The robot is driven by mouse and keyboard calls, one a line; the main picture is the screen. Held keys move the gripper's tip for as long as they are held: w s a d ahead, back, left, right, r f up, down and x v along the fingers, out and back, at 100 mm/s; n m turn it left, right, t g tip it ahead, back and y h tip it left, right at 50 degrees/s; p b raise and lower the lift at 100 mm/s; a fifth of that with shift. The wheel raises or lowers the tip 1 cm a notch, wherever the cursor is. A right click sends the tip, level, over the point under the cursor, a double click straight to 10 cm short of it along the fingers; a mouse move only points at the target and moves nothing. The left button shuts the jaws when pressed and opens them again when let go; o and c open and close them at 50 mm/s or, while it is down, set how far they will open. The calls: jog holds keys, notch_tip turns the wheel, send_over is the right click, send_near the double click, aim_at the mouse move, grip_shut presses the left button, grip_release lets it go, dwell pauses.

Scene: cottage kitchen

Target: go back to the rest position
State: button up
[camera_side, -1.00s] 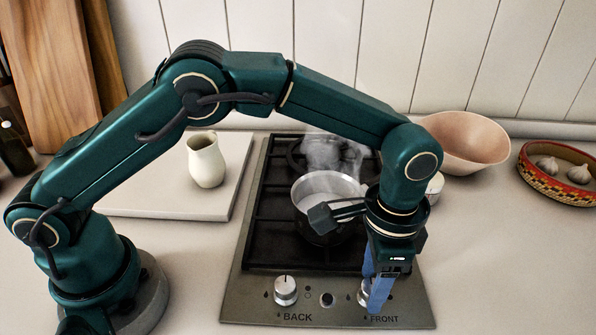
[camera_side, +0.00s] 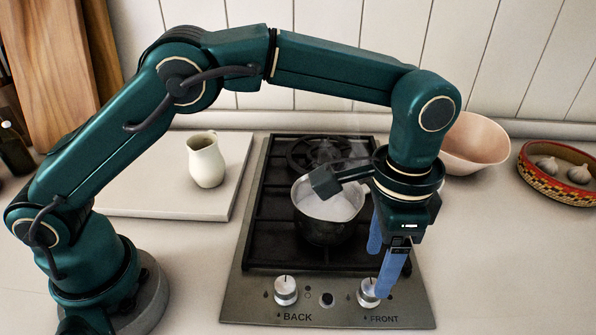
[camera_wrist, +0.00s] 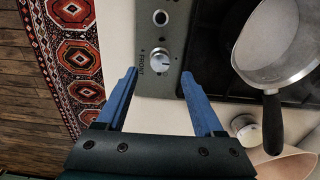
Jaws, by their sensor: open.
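My gripper (camera_side: 386,262) has blue fingers. It hangs above the front-right part of the stove, pointing down. Its two fingers are apart with nothing between them. In the wrist view the open fingertips (camera_wrist: 159,76) lie on either side below the FRONT knob (camera_wrist: 160,57), with clear space around the knob. In the side view the silver FRONT knob (camera_side: 369,292) is on the stove's front panel, just below and left of the nearer fingertip. The BACK knob (camera_side: 286,290) is to its left.
A saucepan (camera_side: 325,222) with pale contents stands on the stove (camera_side: 258,240) behind my gripper. A pink bowl (camera_side: 474,146) and a patterned bowl with garlic (camera_side: 540,182) are at right. A cream jug (camera_side: 206,160) stands on a white board (camera_side: 150,205) at left.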

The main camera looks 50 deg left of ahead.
jog(key=shift+w+a+r, duration=0.15)
jog(key=shift+w, duration=0.05)
jog(key=s+a+r+n+t+h, duration=0.1)
jog(key=a+r+n+t, duration=0.25)
jog(key=a+r, duration=0.95)
jog(key=s+a+f+n+t, duration=0.1)
jog(key=s+a+f+n, duration=0.1)
jog(key=s, duration=0.4)
jog(key=s+a+f+n+t+y, duration=0.1)
jog(key=s+a+f+n, duration=0.2)
jog(key=s+a, duration=0.2)
jog(key=shift+s+f, duration=0.2)
jog(key=shift+s, duration=0.6)
